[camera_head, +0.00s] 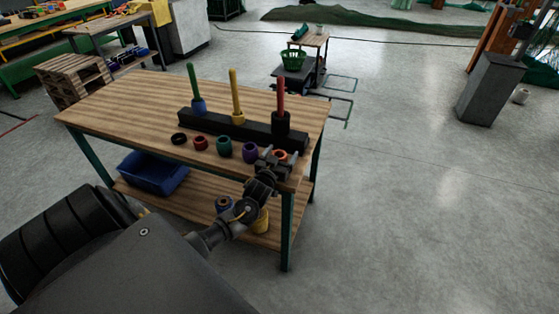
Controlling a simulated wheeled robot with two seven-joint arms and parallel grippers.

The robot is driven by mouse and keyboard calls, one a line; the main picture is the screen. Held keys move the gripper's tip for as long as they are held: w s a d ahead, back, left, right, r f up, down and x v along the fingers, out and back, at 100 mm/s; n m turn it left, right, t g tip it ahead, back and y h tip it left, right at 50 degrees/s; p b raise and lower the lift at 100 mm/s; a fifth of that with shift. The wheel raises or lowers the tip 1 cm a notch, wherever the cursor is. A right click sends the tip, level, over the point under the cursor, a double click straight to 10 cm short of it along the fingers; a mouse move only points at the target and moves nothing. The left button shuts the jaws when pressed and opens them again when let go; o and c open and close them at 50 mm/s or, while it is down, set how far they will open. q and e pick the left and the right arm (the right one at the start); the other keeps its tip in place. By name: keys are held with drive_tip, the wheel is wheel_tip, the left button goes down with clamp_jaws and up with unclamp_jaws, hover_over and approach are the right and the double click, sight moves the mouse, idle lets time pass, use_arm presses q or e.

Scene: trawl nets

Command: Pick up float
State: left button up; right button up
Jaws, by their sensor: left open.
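Several small ring-shaped floats lie in a row along the near side of the wooden workbench (120,102): black (179,139), red (200,143), green (224,148), purple (250,152) and orange (281,154). Behind them a black rack (216,126) holds a green peg (192,78) with a blue float (198,106), a yellow peg (235,90) with a yellow float (238,117), and a red peg (280,93) with a black float (280,122). My left gripper (279,157) is open at the orange float, its fingers partly covering it. Contact cannot be told. My right gripper is not in view.
A blue bin (153,172) and a yellow container (260,221) stand on the bench's lower shelf. A wooden pallet stack (75,78) stands left behind the bench. A small table (312,40) and green basket (293,60) stand farther back. The floor right of the bench is clear.

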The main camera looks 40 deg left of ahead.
use_arm(q)
drive_tip(key=c, duration=1.1)
drive_tip(key=shift+o, duration=0.2)
drive_tip(key=shift+r, duration=0.1)
drive_tip(key=shift+r, duration=0.2)
drive_tip(key=r, duration=0.3)
drive_tip(key=shift+s+a+b, duration=0.2)
drive_tip(key=shift+s+b, duration=0.05)
drive_tip(key=shift+b, duration=0.05)
drive_tip(key=s+a+r+b, duration=0.1)
drive_tip(key=s+a+r, duration=0.7)
drive_tip(key=s, duration=0.3)
drive_tip(key=shift+r, duration=0.7)
